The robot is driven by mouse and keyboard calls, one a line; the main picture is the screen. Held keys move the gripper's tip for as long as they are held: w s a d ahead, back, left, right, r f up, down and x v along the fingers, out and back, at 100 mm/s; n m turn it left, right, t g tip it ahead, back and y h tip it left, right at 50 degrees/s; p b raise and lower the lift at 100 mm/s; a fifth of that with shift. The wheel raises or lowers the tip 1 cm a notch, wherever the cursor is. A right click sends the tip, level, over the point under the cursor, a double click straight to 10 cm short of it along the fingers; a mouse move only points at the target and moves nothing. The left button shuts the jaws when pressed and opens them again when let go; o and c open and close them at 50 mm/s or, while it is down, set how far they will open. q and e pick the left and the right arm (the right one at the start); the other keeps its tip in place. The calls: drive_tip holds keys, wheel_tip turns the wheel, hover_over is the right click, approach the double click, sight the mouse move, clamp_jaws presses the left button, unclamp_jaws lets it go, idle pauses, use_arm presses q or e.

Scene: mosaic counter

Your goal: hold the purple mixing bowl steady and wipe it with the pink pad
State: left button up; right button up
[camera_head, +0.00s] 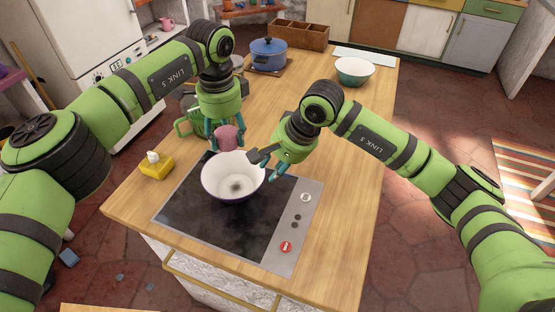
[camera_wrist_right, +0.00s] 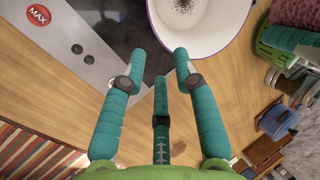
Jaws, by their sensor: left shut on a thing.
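The purple mixing bowl (camera_head: 222,175), white inside with a thin dark purple rim, stands upright on the black cooktop. A dark speckled patch marks its inner bottom. It also shows at the top of the right wrist view (camera_wrist_right: 228,18). My left gripper (camera_head: 226,130) points down and is shut on the pink pad (camera_head: 229,140), just behind the bowl's far rim. Part of the pad shows in the right wrist view (camera_wrist_right: 298,12). My right gripper (camera_head: 266,164) is open and empty beside the bowl's right rim; contact cannot be told. Its spread teal fingers (camera_wrist_right: 158,75) point toward the bowl.
The cooktop (camera_head: 258,222) has a red MAX button (camera_head: 286,246). A yellow sponge holder (camera_head: 157,167) is at left, a green basket (camera_head: 185,124) behind. A blue pot (camera_head: 268,54), wooden crate (camera_head: 300,35) and green bowl (camera_head: 354,71) stand at the back. The counter's right side is clear.

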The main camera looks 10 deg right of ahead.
drive_tip(key=x, duration=0.9)
drive_tip(key=shift+w+a+f, duration=0.1)
drive_tip(key=shift+a+f, duration=0.1)
drive_tip(key=shift+f, duration=0.15)
clamp_jaws()
use_arm(q)
wheel_tip(320, 180, down, 8)
